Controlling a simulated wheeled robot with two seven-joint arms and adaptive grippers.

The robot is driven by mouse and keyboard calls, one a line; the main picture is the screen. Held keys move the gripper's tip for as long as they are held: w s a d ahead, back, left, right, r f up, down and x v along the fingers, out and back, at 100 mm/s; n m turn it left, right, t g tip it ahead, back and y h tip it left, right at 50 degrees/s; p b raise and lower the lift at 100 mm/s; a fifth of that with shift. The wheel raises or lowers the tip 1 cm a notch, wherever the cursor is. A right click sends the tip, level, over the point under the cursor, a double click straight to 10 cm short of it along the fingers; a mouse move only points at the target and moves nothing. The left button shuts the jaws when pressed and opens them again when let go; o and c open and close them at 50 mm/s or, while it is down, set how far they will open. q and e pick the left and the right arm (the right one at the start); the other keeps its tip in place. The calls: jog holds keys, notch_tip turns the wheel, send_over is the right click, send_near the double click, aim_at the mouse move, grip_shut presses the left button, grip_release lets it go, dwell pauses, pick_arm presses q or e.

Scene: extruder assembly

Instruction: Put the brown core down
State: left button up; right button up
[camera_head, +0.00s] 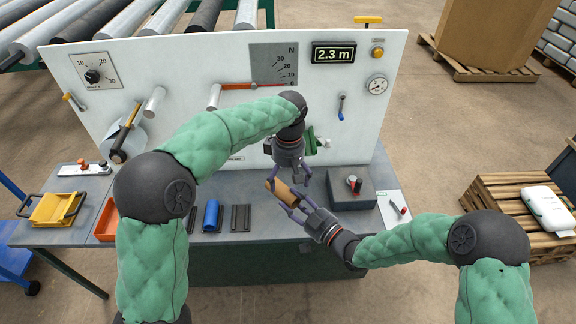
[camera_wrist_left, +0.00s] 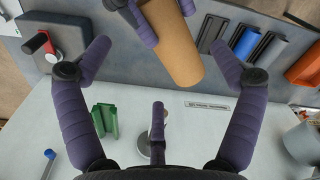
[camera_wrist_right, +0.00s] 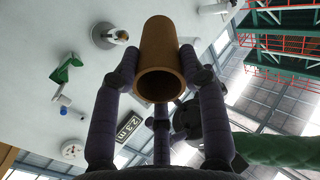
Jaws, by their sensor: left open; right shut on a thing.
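The brown core (camera_head: 283,191) is a hollow tube held in the air above the front of the grey bench. My right gripper (camera_head: 291,205) is shut on it, and in the right wrist view the core (camera_wrist_right: 159,62) points away with its open end towards me between the fingers (camera_wrist_right: 160,85). My left gripper (camera_head: 289,176) is open just above and behind the core. In the left wrist view the core (camera_wrist_left: 170,45) lies ahead of the spread, empty fingers (camera_wrist_left: 155,75), near the right gripper's finger.
A blue channel piece (camera_head: 211,216), a dark one (camera_head: 241,218) and an orange tray (camera_head: 107,220) lie left on the bench. A grey block (camera_head: 352,200) with a red-handled part stands right. A white panel (camera_head: 200,75) with gauges rises behind.

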aim_at(288, 189)
pick_arm(q)
jog(key=shift+f, duration=2.7)
jog(key=c, duration=1.2)
jog(key=shift+c, duration=0.3)
pick_arm(e)
jog(key=o, duration=1.2)
jog(key=shift+o, duration=0.2)
